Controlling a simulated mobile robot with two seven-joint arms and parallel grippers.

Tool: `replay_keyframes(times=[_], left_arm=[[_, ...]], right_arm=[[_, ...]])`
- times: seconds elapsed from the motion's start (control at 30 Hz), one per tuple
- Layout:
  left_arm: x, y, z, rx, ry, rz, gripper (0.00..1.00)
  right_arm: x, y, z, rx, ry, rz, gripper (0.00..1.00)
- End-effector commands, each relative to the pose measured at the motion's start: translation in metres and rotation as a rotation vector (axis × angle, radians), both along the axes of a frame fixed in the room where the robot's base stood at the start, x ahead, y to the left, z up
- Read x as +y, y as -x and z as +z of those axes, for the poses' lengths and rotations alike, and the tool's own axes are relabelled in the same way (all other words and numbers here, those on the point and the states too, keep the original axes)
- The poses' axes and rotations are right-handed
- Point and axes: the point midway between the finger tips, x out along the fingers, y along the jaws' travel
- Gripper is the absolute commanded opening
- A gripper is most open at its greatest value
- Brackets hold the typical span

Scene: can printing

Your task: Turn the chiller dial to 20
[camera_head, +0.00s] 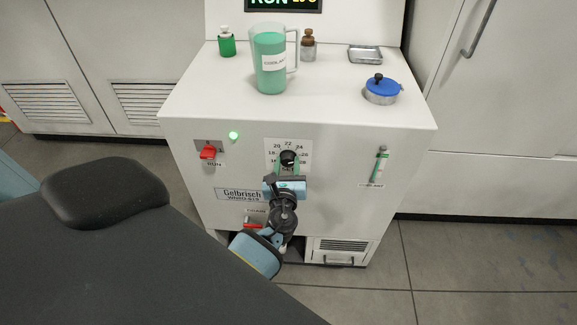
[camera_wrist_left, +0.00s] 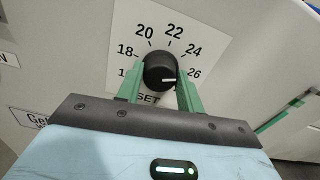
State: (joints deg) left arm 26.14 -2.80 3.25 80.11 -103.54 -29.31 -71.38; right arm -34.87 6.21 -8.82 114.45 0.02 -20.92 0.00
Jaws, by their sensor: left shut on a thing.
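The chiller dial (camera_head: 288,157) is a round black knob on the front panel of the white chiller (camera_head: 340,125). In the left wrist view the dial (camera_wrist_left: 159,68) sits in the middle of a white scale plate (camera_wrist_left: 205,28) with numbers 18, 20, 22, 24 and 26 readable. Its white pointer mark faces right, on the side of 26; the exact reading is unclear. My left gripper (camera_head: 287,167) is shut on the dial, with one green finger on each side, as the left wrist view also shows (camera_wrist_left: 159,75). My right gripper is not in view.
On the chiller top stand a green coolant jug (camera_head: 270,65), a green bottle (camera_head: 227,43), a brown-capped bottle (camera_head: 308,46), a metal tray (camera_head: 365,54) and a blue-lidded pot (camera_head: 381,90). A red switch (camera_head: 208,152) and a level gauge (camera_head: 381,163) flank the dial.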

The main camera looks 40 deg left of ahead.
Motion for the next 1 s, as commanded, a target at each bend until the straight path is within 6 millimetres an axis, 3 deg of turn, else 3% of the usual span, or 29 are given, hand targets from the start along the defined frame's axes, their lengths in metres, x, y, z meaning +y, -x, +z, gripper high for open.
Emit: replay_keyframes(times=[1.0], left_arm=[[0.001,0.001,-0.005,-0.502,0.822,0.002,0.14]], right_arm=[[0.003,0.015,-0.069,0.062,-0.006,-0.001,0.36]])
